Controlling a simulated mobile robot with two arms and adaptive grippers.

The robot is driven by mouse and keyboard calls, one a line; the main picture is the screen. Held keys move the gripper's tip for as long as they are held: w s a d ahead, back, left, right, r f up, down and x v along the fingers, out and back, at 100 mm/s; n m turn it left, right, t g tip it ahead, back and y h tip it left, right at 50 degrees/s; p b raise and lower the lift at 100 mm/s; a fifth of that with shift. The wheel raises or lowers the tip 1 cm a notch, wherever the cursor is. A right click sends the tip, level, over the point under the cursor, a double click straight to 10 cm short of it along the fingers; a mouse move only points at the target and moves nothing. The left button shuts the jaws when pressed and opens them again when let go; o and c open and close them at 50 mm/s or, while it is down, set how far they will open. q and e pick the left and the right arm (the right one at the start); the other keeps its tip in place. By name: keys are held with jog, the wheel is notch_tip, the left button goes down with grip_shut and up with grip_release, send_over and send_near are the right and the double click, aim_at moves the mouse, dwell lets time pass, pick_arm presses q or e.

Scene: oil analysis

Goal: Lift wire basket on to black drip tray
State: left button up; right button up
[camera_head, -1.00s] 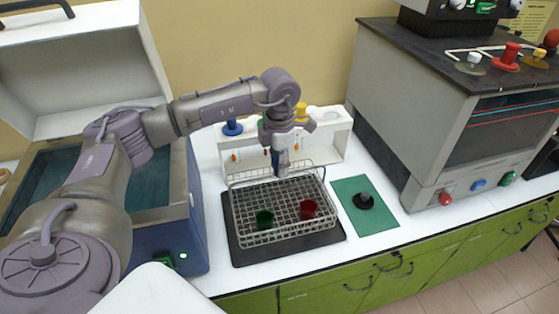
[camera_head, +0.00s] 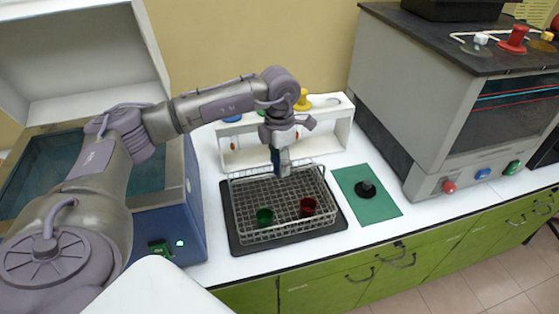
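The wire basket (camera_head: 290,186) sits on the black drip tray (camera_head: 338,222), whose dark rim shows around it. A green cup (camera_head: 264,217) and a red cup (camera_head: 307,207) stand in the front part of the basket. My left gripper (camera_head: 281,170) points down over the back part of the basket, near its rear rim and handle. Its fingers look close together, but whether they hold the wire is too small to tell. My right gripper is out of view.
A white rack (camera_head: 342,125) with coloured knobs stands behind the basket. A green mat (camera_head: 380,208) with a black knobbed piece (camera_head: 365,189) lies to the right. A blue open-lidded bath (camera_head: 185,225) stands at left, a grey oven (camera_head: 405,100) at right.

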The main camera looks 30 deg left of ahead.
pick_arm(q)
jog(key=shift+o, duration=0.7)
jog(key=shift+f, duration=0.1)
notch_tip(320, 180, up, 12)
dwell(0.4)
